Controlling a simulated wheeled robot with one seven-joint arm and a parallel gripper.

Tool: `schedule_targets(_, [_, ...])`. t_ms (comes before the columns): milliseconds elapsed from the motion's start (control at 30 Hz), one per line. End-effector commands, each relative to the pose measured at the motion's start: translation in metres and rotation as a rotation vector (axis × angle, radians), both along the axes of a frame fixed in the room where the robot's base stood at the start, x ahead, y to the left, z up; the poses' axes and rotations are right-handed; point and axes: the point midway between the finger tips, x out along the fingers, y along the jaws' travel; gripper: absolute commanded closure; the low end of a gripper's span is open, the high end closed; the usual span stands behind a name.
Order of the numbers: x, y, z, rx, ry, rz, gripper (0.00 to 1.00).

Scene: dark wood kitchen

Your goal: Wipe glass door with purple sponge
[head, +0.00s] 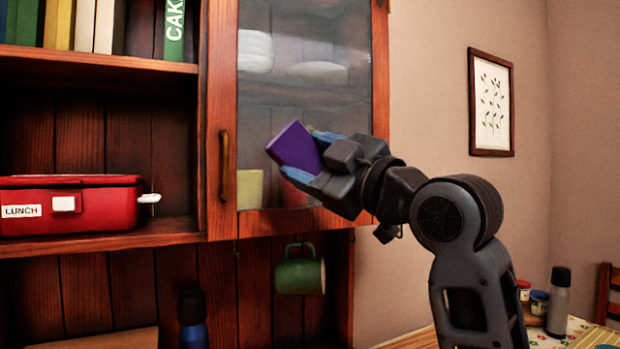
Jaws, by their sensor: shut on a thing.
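The purple sponge (295,149) is held in my gripper (306,158), whose blue fingertips are shut on it. The sponge is tilted and is in front of the lower part of the glass door (290,95). I cannot tell whether the sponge touches the glass. The glass door has a reddish wood frame and a vertical handle (225,165) on its left side, and it looks closed. The glass looks hazy in places. My gripper and wrist hide part of the lower right of the pane and frame.
Behind the glass are pale dishes and a yellow cup (249,188). A red lunch box (72,205) stands on the open shelf at left, below books (95,25). A green mug (300,271) hangs beneath the cabinet. A framed picture (491,103) hangs on the right wall. A grey bottle (558,302) stands at lower right.

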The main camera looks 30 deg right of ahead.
Motion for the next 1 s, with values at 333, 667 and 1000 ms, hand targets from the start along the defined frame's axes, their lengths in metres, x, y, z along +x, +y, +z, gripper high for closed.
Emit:
schedule_targets(333, [0.026,0.001,0.000,0.001,0.000,0.002,0.62])
schedule_targets(667, [0.053,0.000,0.000,0.000,-0.001,0.001,0.62])
schedule_targets(1000, [0.059,0.000,0.000,0.000,-0.001,0.000,0.62])
